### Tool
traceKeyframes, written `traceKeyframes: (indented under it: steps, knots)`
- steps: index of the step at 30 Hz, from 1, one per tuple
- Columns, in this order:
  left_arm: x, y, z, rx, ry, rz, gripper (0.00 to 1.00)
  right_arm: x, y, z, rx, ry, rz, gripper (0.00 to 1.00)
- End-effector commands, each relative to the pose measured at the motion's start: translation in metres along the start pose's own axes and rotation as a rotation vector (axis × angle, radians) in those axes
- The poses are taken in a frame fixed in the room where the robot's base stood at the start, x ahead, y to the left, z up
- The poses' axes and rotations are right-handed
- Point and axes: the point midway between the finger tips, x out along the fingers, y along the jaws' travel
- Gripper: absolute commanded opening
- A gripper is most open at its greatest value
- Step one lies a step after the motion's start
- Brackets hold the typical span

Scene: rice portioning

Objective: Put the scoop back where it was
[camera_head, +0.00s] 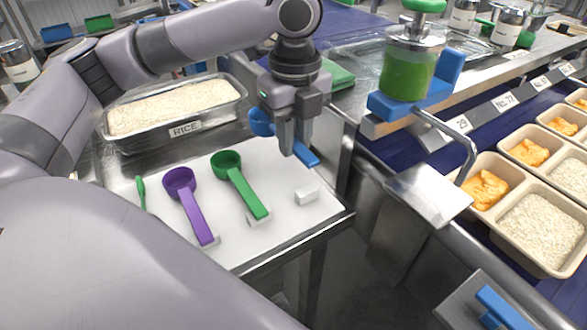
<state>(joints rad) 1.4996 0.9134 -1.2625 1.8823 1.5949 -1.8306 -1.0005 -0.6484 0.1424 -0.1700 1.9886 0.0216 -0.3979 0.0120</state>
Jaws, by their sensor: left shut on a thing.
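My left gripper (293,138) is shut on a blue scoop (306,155) and holds it above the right part of a white board (290,225). The scoop's blue bowl shows left of the fingers and its handle end sticks out to the lower right. The fingers hide its middle. On the board, a purple scoop (194,212) and a green scoop (245,190) lie with their handles on small white rests. A third white rest (307,194) to the right is bare, below the held scoop. My right gripper is not in view.
A metal pan of rice (178,128), labelled RICE, stands behind the board. A small green utensil (141,193) lies at the board's left. A green-filled dispenser (408,68) stands right of the gripper. Beige trays (499,218) with rice and orange food line the blue conveyor at right.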

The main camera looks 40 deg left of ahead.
Motion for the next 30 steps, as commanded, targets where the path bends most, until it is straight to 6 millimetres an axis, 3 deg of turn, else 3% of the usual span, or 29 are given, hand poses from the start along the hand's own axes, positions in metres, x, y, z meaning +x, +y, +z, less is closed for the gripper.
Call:
traceKeyframes:
  steps: [2,8,15,26,27,29,30]
  knots:
    - [0.013,0.0,0.0,0.0,0.0,0.001,0.0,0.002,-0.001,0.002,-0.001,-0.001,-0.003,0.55]
    - [0.025,0.0,0.0,0.0,0.0,0.0,0.0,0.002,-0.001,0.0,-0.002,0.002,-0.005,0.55]
    - [0.059,0.001,-0.001,0.0,0.0,0.001,0.0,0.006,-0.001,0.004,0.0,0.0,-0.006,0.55]
    - [0.063,0.0,-0.001,0.0,0.0,0.0,0.0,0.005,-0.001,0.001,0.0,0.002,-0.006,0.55]
    - [0.064,0.0,-0.001,0.0,0.0,0.0,0.26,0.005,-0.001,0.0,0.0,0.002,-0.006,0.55]
    - [0.065,0.0,-0.001,0.0,0.0,-0.001,0.45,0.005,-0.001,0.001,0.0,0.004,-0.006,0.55]
    - [0.064,0.0,-0.001,0.0,0.0,-0.001,0.48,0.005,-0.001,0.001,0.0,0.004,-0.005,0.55]
